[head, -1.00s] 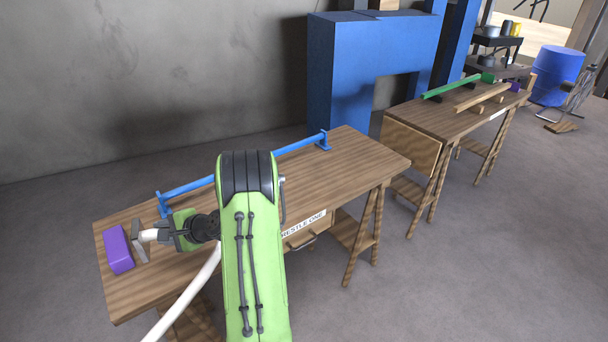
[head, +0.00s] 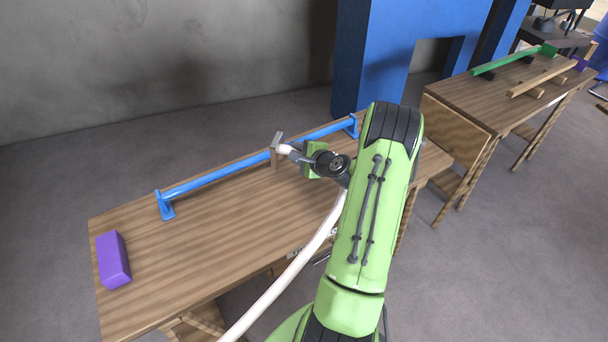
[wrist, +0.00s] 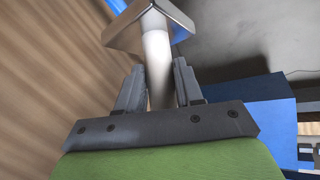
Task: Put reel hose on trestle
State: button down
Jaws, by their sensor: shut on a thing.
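My gripper (head: 299,156) is shut on the white reel hose (head: 285,149), just behind its grey angled end piece (head: 277,150). In the wrist view the white hose (wrist: 157,62) stands between the two fingers (wrist: 158,90), with the metal end piece (wrist: 150,17) beyond them. A long white length of hose (head: 285,280) runs from beside my arm to the bottom edge; its join to the held end is hidden. The held end is over the back of the wooden trestle table (head: 215,265), by the blue rail. I cannot tell whether it touches either.
The blue rail (head: 220,172) runs along the table's back edge. A purple block (head: 113,260) lies at the left end. Bare tabletop lies between. A second table (head: 490,105) with green and wooden bars stands at right, near a blue machine (head: 385,50).

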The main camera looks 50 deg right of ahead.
notch_tip(320, 180, down, 9)
jog(key=shift+a+b, duration=0.15)
jog(key=shift+b, duration=0.75)
jog(key=c, duration=0.7)
grip_release()
jog(key=shift+r, duration=0.1)
